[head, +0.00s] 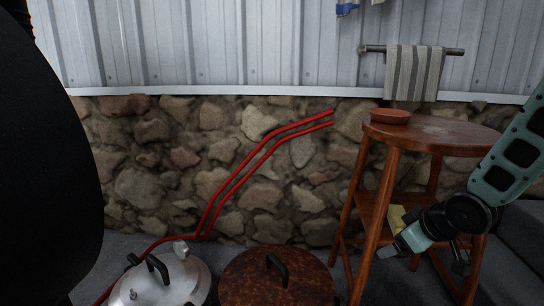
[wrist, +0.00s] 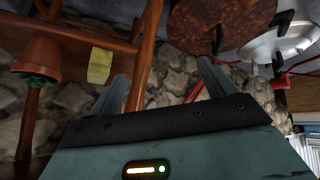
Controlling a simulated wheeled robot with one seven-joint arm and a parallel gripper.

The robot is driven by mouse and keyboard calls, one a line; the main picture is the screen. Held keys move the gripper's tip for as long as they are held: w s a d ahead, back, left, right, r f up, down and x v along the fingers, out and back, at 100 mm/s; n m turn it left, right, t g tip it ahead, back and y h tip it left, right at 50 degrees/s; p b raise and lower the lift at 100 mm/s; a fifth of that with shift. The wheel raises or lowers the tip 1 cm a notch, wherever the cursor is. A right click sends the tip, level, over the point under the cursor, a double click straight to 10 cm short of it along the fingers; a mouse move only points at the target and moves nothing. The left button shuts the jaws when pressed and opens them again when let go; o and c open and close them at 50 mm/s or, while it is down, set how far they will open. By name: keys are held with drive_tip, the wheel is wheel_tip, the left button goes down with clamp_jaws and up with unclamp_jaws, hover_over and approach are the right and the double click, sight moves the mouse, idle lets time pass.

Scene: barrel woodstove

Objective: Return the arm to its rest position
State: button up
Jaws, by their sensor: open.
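My gripper (head: 424,255) is at the right of the head view, in front of the wooden stool, at the end of my pale green arm, which comes in from the right edge. In the wrist view its two fingers (wrist: 162,80) are spread apart with nothing held between them. The fingers stand apart from the stool leg as far as I can tell.
The wooden stool (head: 440,133) carries a terracotta dish (head: 390,116). A yellow block (head: 397,218) and a terracotta pot (wrist: 40,60) are by its lower part. A rusty lid (head: 255,285), a silver pot (head: 160,287) and red pipes (head: 230,190) stand left, before the stone wall.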

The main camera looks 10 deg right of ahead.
drive_tip(key=s+a+r+n+g+p, duration=0.1)
drive_tip(key=s+a+r+g, duration=0.1)
drive_tip(key=s+a, duration=0.3)
drive_tip(key=s+a+r+g+p, duration=0.1)
drive_tip(key=s+a+r, duration=0.25)
drive_tip(key=a, duration=0.45)
drive_tip(key=s+a+r+n+g+p, duration=0.15)
drive_tip(key=s+a, duration=0.25)
drive_tip(key=s, duration=0.5)
drive_tip(key=s+a+r+g, duration=0.2)
drive_tip(key=s+a+g, duration=0.15)
drive_tip(key=s, duration=0.45)
wheel_tip(320, 180, up, 38)
drive_tip(key=p, duration=3.8)
drive_tip(key=shift+w+a+t+h, duration=0.15)
drive_tip(key=shift+w+t+h, duration=0.2)
drive_tip(key=shift+t+h, duration=0.05)
